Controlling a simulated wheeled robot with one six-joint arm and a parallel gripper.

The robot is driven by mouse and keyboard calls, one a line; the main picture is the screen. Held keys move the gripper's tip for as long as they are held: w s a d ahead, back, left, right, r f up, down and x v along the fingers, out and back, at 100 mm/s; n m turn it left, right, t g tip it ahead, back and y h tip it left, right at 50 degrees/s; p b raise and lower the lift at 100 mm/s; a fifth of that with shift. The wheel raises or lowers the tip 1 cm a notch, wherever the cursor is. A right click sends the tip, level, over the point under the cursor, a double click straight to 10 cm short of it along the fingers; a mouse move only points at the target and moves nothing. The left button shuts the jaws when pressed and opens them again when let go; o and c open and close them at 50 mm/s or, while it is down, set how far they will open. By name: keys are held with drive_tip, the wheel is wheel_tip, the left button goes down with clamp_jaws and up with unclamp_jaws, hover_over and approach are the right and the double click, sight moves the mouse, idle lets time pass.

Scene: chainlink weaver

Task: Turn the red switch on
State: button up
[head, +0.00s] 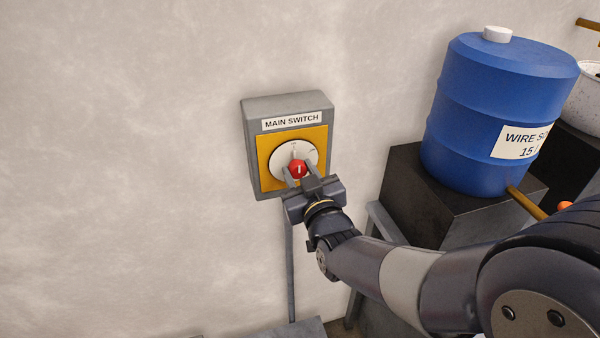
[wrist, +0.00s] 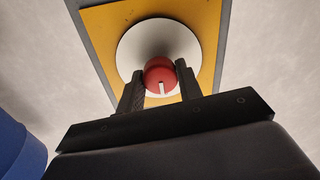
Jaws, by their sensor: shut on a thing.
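The red switch (head: 298,169) is a round red knob with a white mark line, set on a white dial on a yellow plate. The plate is on a grey wall box (head: 262,112) labelled "MAIN SWITCH". In the head view the white mark points nearly upward. My gripper (head: 298,174) is at the knob from below, its two fingers on either side of it and shut on it. In the wrist view the red knob (wrist: 160,72) sits between the fingertips, in front of the white dial (wrist: 140,40). The dial's small lettering is too small to read.
A blue drum (head: 475,110) with a white cap stands on a dark block (head: 415,185) to the right. A white pot (head: 585,100) is partly visible at the right edge. The wall left of the box is bare. A grey conduit (head: 291,260) runs down below the box.

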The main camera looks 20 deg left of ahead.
drive_tip(key=shift+f+b, duration=0.1)
drive_tip(key=shift+b, duration=0.4)
drive_tip(key=shift+c, duration=0.4)
drive_tip(key=shift+f+m+b, duration=0.15)
drive_tip(key=shift+m+b, duration=0.45)
drive_tip(key=shift+b, duration=0.35)
drive_tip(key=m+b, duration=0.3)
drive_tip(key=b, duration=0.2)
drive_tip(key=shift+f, duration=0.15)
drive_tip(key=m+b, duration=0.3)
drive_tip(key=b, duration=0.2)
drive_tip(key=shift+m, duration=0.4)
drive_tip(key=m+b, duration=0.4)
drive_tip(key=shift+r, duration=0.4)
drive_tip(key=o, duration=1)
